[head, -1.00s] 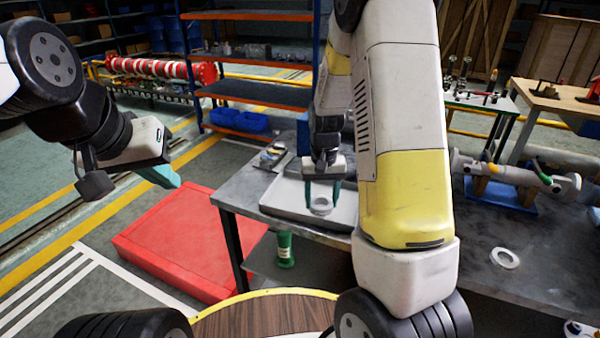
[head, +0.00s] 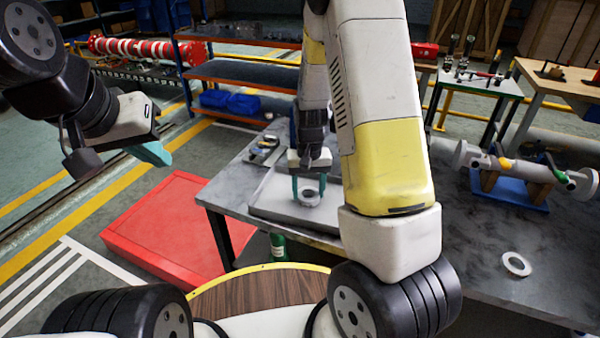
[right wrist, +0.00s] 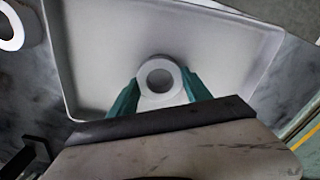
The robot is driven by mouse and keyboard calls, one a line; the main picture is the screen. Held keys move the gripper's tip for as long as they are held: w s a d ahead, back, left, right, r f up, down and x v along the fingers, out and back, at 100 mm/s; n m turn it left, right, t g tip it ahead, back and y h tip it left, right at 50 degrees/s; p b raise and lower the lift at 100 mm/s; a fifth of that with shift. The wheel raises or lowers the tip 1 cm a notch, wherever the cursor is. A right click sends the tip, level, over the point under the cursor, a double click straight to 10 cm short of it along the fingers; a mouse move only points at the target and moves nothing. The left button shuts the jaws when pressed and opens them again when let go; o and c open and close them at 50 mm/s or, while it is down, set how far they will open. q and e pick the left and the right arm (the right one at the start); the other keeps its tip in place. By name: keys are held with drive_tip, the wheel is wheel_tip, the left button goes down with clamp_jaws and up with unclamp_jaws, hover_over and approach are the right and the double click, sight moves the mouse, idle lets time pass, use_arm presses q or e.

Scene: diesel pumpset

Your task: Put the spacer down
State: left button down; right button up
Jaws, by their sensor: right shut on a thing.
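A pale grey ring-shaped spacer (head: 308,197) is between the teal fingers of my right gripper (head: 308,183). The right wrist view shows the spacer (right wrist: 160,81) from above, with a finger of the right gripper (right wrist: 158,90) on each side of it. The gripper is shut on it. The spacer is over a light grey shallow tray (head: 268,200), within its rim; I cannot tell whether it touches the tray floor. My left gripper (head: 153,152) is out over the floor at the left, with nothing seen in it; its opening cannot be made out.
The tray is on a grey workbench (head: 450,235). Another pale ring (head: 516,264) lies on the bench at the right. A pipe assembly (head: 525,170) rests on a blue stand behind it. A red platform (head: 165,230) is on the floor left of the bench.

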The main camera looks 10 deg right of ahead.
drive_tip(key=shift+f, duration=0.1)
drive_tip(key=o, duration=1.5)
wheel_tip(320, 180, up, 12)
drive_tip(key=r, duration=0.1)
drive_tip(key=s+r+n+t+y, duration=0.1)
drive_tip(key=s+r+t, duration=0.5)
drive_tip(key=s+r, duration=0.9)
drive_tip(key=s+y, duration=0.1)
drive_tip(key=s, duration=0.2)
drive_tip(key=shift+s+a+r+n, duration=0.25)
drive_tip(key=shift+a+r+n, duration=0.15)
